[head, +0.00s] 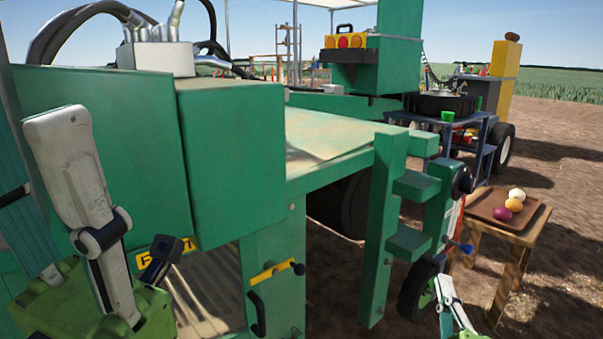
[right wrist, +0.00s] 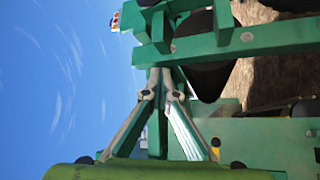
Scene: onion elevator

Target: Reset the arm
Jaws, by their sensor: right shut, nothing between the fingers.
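My right gripper (head: 443,280) is at the lower right of the head view, in front of the green machine's step posts, partly cut off by the bottom edge. In the right wrist view its green-and-white fingers meet at the tips (right wrist: 166,75), shut and empty, with green beams of the machine beyond them. It appears apart from the wooden stand. At the left of the head view, green-and-white parts of mine stand close to the camera, with one long worn finger-like link. They look like my left gripper (head: 75,165); its opening cannot be made out.
The green machine (head: 230,140) fills the left and middle. A wooden stand (head: 520,240) at right bears a brown tray (head: 480,205) with three onions (head: 514,205). A blue metal table (head: 470,118) stands behind. Bare soil (head: 570,210) is open at far right.

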